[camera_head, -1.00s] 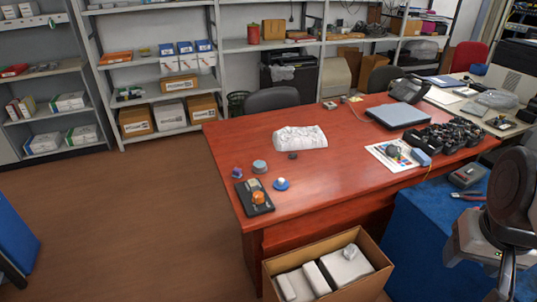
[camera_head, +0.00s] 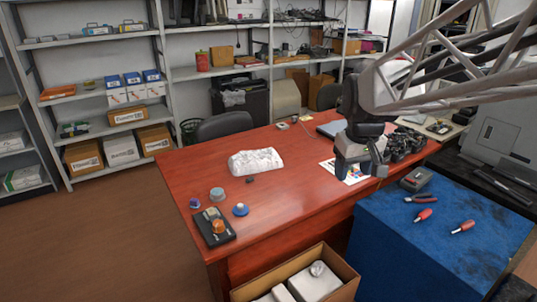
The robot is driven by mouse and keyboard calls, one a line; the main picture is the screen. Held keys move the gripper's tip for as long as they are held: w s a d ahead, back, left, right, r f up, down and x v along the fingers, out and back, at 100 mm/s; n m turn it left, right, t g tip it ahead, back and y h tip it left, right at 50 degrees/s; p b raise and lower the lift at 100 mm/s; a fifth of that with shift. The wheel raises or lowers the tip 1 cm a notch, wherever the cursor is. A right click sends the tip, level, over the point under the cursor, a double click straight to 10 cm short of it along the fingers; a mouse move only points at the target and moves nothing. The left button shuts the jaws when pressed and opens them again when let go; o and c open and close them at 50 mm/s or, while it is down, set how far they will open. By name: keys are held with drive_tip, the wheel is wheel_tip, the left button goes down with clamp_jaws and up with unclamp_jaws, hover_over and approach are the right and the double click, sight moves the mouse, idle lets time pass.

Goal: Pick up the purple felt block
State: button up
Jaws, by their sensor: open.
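A small purple block (camera_head: 195,203) lies near the left edge of the red-brown table (camera_head: 290,200); it is too small to make out its texture. My gripper (camera_head: 358,174) hangs over the right part of the table, well to the right of the purple block, with its fingers pointing down. Its jaws are open, and nothing shows between them. It partly hides a printed sheet (camera_head: 326,165) and dark cartridges behind it.
Near the purple block are a grey round piece (camera_head: 217,194), a blue round piece (camera_head: 240,209) and a black tray (camera_head: 217,236) with an orange knob. A white crumpled bundle (camera_head: 256,162) lies mid-table. An open carton (camera_head: 345,284) stands in front. Tools lie on a blue cloth (camera_head: 405,235).

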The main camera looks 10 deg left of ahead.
drive_tip(key=w+a+f+n, duration=0.3)
drive_tip(key=w+a+f, duration=0.1)
drive_tip(key=w+a, duration=0.9)
drive_tip(key=n+g, duration=0.2)
drive_tip(key=n, duration=0.7)
hover_over(194, 199)
drive_tip(key=f, duration=2.9)
drive_tip(key=shift+s+d, duration=0.1)
drive_tip(key=shift+d, duration=0.1)
drive_tip(key=shift+a+f, duration=0.1)
drive_tip(key=shift+a, duration=0.1)
drive_tip(key=shift+f, duration=1.35)
drive_tip(key=shift+f, duration=0.15)
